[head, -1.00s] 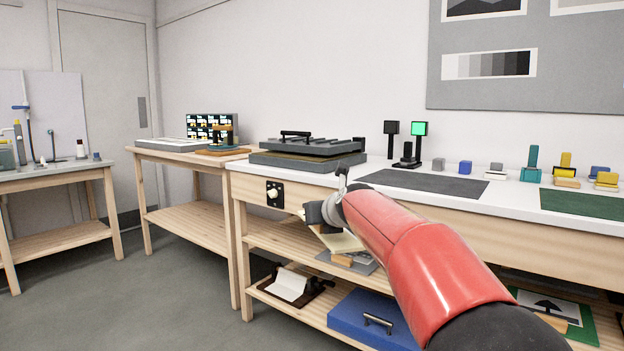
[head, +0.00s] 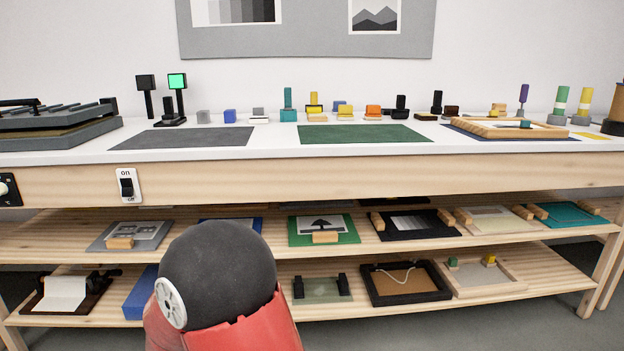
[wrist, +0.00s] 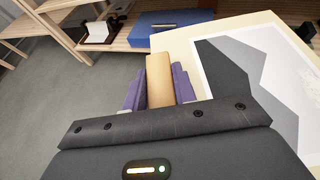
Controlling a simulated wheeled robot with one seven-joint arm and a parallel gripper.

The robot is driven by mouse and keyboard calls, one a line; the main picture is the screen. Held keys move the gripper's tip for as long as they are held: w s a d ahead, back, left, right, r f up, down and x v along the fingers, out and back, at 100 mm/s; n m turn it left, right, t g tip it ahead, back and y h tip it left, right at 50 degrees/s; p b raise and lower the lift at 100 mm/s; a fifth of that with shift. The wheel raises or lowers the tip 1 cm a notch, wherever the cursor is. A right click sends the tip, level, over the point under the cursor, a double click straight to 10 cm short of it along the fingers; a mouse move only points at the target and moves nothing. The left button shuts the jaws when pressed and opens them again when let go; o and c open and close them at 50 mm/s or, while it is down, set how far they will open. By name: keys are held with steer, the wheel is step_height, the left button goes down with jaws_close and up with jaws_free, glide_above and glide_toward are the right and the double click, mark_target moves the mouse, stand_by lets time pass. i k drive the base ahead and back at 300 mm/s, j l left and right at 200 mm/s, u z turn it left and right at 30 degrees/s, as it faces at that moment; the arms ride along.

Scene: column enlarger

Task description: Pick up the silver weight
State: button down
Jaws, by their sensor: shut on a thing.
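My gripper (wrist: 158,92) shows in the wrist view, its two purple fingers shut on a tan wooden block (wrist: 159,72). The block is at the edge of a cream board (wrist: 178,42) that carries a grey mountain print (wrist: 240,80). In the head view the gripper is out of sight. A small grey cube (head: 203,117) stands on the white bench top, left of a blue cube. A grey block (head: 258,112) on a white base stands right of the blue one. I cannot tell which of these, if any, is the silver weight.
The bench (head: 280,150) holds a dark grey mat (head: 185,138), a green mat (head: 365,134) and several coloured blocks along the back. A press (head: 60,125) stands at left, a wooden frame (head: 510,128) at right. Shelves below hold several boards and trays.

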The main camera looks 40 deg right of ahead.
mark_target(204, 117)
steer(key=i+j+z, duration=0.7)
steer(key=i+l+z, duration=0.1)
steer(key=z, duration=1.95)
